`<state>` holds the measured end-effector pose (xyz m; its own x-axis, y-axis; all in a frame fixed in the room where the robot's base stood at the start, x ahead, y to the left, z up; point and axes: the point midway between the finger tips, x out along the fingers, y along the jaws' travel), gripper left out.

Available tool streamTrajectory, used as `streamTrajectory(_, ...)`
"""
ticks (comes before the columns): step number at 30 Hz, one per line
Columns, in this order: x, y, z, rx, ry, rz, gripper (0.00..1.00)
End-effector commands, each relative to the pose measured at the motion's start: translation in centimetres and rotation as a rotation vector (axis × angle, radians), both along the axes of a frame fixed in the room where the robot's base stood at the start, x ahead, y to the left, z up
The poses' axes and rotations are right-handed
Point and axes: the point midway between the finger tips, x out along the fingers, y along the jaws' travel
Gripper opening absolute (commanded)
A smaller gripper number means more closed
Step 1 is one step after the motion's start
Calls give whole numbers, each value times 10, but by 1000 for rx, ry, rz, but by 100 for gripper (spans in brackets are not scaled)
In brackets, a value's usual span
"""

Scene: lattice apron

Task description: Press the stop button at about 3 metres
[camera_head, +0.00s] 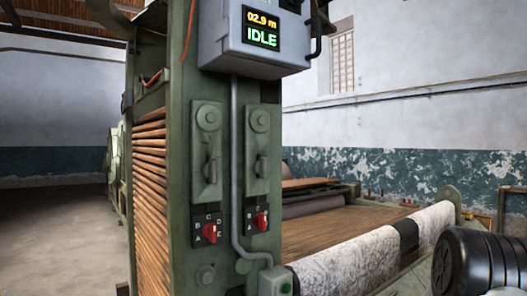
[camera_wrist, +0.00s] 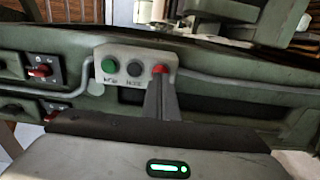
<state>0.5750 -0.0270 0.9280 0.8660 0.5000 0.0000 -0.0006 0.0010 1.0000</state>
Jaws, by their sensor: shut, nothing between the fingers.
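The display (camera_head: 262,28) on the grey box reads "02.9 m" and "IDLE". In the wrist view a pale button box (camera_wrist: 101,92) carries a green button (camera_wrist: 109,65), a dark button (camera_wrist: 134,69) and a red button (camera_wrist: 160,69). The red button is the right-hand one. My gripper (camera_wrist: 160,82) is shut and empty, its tips right at the red button's lower edge and overlapping it in the picture. I cannot tell whether they touch.
Red rotary switches (camera_head: 262,221) and lever plates sit on the green machine post (camera_head: 180,180). A grey conduit (camera_head: 236,170) runs down to the button box. The machine bed with a white patterned roll (camera_head: 350,255) lies to the right. Open floor (camera_head: 60,235) lies at left.

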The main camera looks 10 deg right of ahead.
Motion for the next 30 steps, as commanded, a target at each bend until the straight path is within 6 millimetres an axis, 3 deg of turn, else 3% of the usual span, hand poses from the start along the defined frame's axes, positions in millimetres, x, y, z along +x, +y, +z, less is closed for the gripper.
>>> streamTrajectory(18,-53,-31,1,1,2,-1,0)
streamTrajectory(30,-58,-33,0,1,0,0,0)
